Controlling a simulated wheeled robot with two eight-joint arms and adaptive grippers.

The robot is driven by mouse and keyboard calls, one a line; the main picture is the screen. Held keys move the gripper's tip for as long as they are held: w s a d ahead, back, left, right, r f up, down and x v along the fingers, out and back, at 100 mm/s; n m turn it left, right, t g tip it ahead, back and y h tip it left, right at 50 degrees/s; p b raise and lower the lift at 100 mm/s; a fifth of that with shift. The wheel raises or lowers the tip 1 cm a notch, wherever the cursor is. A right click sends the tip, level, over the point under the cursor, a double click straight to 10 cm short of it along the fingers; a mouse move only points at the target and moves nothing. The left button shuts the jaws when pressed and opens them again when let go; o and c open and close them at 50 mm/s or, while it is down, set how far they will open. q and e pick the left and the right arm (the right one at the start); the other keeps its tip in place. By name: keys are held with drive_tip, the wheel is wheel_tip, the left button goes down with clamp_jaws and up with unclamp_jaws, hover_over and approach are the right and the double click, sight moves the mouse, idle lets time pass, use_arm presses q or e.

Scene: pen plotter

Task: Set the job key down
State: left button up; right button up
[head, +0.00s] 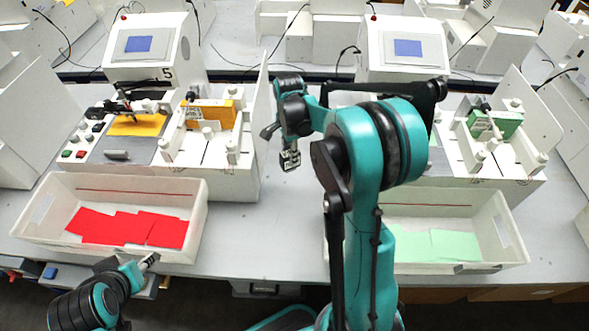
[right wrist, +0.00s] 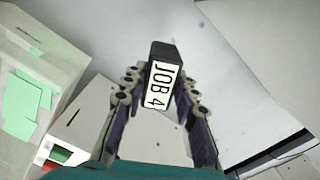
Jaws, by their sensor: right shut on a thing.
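The job key (right wrist: 164,84) is a dark block with a white label reading "JOB 4". My right gripper (right wrist: 160,92) is shut on it, with a finger on each side. In the head view the key (head: 290,160) hangs from my right gripper (head: 287,147), in front of the grey table between the two plotter stations. Whether it touches anything below is not clear. My left gripper (head: 147,263) is at the lower left, in front of the bin of red sheets; its fingers are too small to read.
The left plotter station (head: 215,170) has a tall white side panel (head: 262,110) close left of my right gripper. A bin with red sheets (head: 110,190) stands in front of it. A bin with green sheets (head: 480,207) stands at the right. The table between the bins (head: 265,230) is clear.

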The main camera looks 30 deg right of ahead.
drive_tip(key=d+f+m+b, duration=0.1)
drive_tip(key=f+m, duration=0.1)
drive_tip(key=f, duration=0.1)
drive_tip(key=d+f+m+b, duration=0.1)
drive_tip(key=f+m+b, duration=0.1)
drive_tip(key=f, duration=0.1)
drive_tip(key=w+d+f+m+b, duration=0.1)
drive_tip(key=f, duration=0.3)
drive_tip(key=shift+d+m, duration=0.4)
drive_tip(key=shift+s, duration=0.1)
drive_tip(key=shift+f+b, duration=0.1)
drive_tip(key=shift+b, duration=0.2)
drive_tip(key=o, duration=1.1)
